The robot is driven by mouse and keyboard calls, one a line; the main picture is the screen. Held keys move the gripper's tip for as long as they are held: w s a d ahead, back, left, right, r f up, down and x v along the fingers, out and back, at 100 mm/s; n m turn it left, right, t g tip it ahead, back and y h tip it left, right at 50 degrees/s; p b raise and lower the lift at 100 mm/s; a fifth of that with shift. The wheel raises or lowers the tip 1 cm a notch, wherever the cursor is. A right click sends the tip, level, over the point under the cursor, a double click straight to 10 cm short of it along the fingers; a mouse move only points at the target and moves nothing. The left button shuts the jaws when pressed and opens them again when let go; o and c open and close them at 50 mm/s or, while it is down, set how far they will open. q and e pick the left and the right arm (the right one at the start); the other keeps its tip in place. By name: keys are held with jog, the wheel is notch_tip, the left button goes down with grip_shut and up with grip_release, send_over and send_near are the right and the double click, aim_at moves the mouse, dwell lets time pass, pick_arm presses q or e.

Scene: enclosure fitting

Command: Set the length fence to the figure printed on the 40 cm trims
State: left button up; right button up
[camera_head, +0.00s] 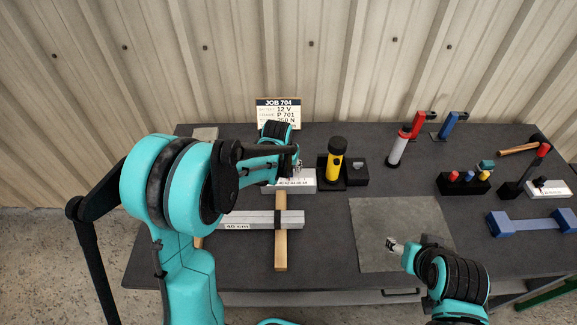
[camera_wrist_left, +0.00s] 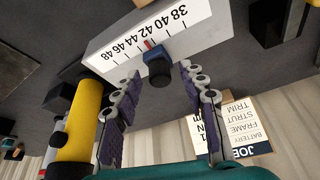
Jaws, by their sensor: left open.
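The length fence's scale block (camera_head: 290,184) stands behind the timber strip on the bench. In the left wrist view, the white scale (camera_wrist_left: 150,35) reads upside down from 38 to 48. Its red mark (camera_wrist_left: 148,43) lies near 40 and 42; I cannot tell the exact setting. A dark blue knob (camera_wrist_left: 159,72) sticks out below the mark. My left gripper (camera_head: 296,165) is open, its fingertips (camera_wrist_left: 160,78) on either side of the knob, with no clear contact. The grey trims (camera_head: 262,217) labelled 40 cm lie in front. My right gripper (camera_head: 391,244) hovers over the grey mat.
A wooden strip (camera_head: 281,250) runs across the trims. The yellow torch (camera_head: 336,158) stands right of the scale, close to my left gripper. The job card (camera_head: 279,112) stands behind. Tools and a blue bar (camera_head: 530,224) fill the right side. The grey mat (camera_head: 375,220) is clear.

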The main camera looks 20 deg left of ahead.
pick_arm(q)
grip_shut()
jog(key=shift+s+a, duration=0.2)
jog(key=shift+a, duration=0.5)
jog(key=shift+s+a, duration=0.2)
jog(key=shift+a, duration=0.5)
grip_release()
jog(key=shift+d, duration=0.1)
jog(key=v, duration=1.2)
